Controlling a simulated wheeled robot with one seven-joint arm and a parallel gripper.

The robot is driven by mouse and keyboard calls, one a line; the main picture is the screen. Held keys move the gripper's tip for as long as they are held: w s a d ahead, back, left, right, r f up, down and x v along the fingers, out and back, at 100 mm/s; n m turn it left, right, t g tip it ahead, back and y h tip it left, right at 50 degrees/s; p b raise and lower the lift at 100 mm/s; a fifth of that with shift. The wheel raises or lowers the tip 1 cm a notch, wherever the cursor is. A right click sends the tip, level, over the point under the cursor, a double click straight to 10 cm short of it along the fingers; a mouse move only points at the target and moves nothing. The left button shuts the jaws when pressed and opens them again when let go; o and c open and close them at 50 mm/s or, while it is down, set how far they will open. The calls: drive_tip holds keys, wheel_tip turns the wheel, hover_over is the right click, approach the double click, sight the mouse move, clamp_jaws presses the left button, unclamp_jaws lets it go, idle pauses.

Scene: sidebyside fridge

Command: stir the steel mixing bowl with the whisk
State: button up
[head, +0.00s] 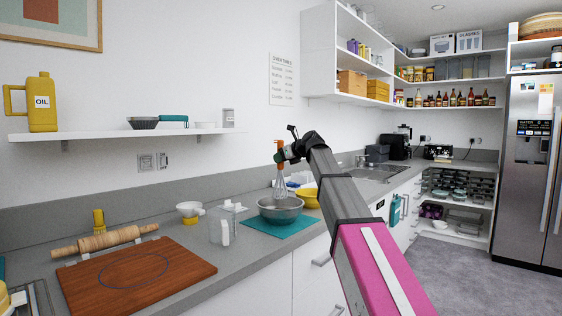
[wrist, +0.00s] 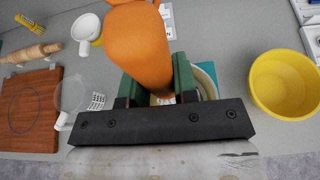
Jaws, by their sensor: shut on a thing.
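The steel mixing bowl (head: 281,209) stands on a teal mat (head: 279,226) on the grey counter. The whisk (head: 280,186) has an orange handle and wire loops. It hangs roughly upright with its loops at the bowl's opening; I cannot tell whether they touch the inside. My gripper (head: 280,153) is above the bowl, shut on the whisk's orange handle. In the wrist view the handle (wrist: 139,45) sits between the green fingers of my gripper (wrist: 157,85). The bowl is mostly hidden there behind the gripper, with only part of its rim showing.
A yellow bowl (head: 308,198) is right behind the steel bowl. A clear jug (head: 222,226), a white funnel-like cup (head: 189,210), a wooden board (head: 137,273) and a rolling pin (head: 104,241) lie to the left. A shelf (head: 100,133) runs above the counter.

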sight(283, 145)
idle(0.5)
drive_tip(key=shift+r, duration=2.5)
drive_tip(key=shift+s+d, duration=0.1)
